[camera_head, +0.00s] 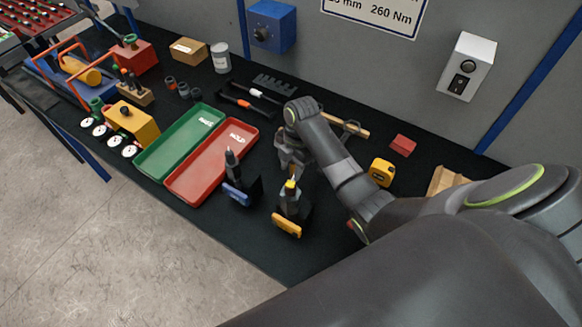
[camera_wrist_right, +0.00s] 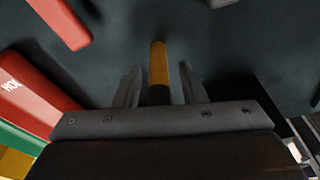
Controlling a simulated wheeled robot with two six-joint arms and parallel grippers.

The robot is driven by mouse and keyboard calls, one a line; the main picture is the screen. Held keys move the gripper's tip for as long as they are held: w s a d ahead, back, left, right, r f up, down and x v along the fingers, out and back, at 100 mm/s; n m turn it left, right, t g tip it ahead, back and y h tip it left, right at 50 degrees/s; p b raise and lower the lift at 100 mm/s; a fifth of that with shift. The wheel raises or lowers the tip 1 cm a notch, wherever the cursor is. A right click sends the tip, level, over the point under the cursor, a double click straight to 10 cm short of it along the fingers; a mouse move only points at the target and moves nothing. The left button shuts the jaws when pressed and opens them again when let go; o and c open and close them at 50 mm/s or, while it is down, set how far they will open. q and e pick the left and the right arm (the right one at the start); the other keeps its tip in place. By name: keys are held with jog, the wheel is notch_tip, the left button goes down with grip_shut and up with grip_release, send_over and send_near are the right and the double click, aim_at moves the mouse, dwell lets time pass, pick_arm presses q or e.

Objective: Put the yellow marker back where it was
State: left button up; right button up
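The yellow marker (camera_wrist_right: 158,66) shows in the right wrist view as a slim yellow rod with a dark end toward the gripper. Its dark end lies between the two fingers of my right gripper (camera_wrist_right: 159,82), with narrow gaps visible on both sides. In the head view my right gripper (camera_head: 289,160) points down over the dark bench, just behind a black power tool with a yellow top (camera_head: 291,188). A small orange-yellow bit shows below the fingers there; contact with the bench is unclear. My left gripper is out of view.
A red tray (camera_head: 188,190) and green tray (camera_head: 150,163) lie left. A blue-based black tool (camera_head: 238,183) stands near the right gripper. A yellow tape measure (camera_head: 381,172) and red block (camera_head: 402,145) lie right. Wall boxes stand behind.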

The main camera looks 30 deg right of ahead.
jog(key=r, duration=0.3)
jog(key=d+r+b, duration=0.1)
jog(key=r, duration=0.1)
jog(key=shift+w, duration=0.2)
jog(key=r+p, duration=0.2)
jog(key=r, duration=0.1)
jog(key=r+p, duration=0.1)
jog(key=shift+d+r, duration=0.25)
jog(key=shift+r, duration=0.1)
jog(key=shift+w+d+r+p, duration=0.1)
jog(key=shift+d+r+p, duration=0.1)
jog(key=shift+r+p, duration=0.75)
jog(key=shift+f, duration=0.1)
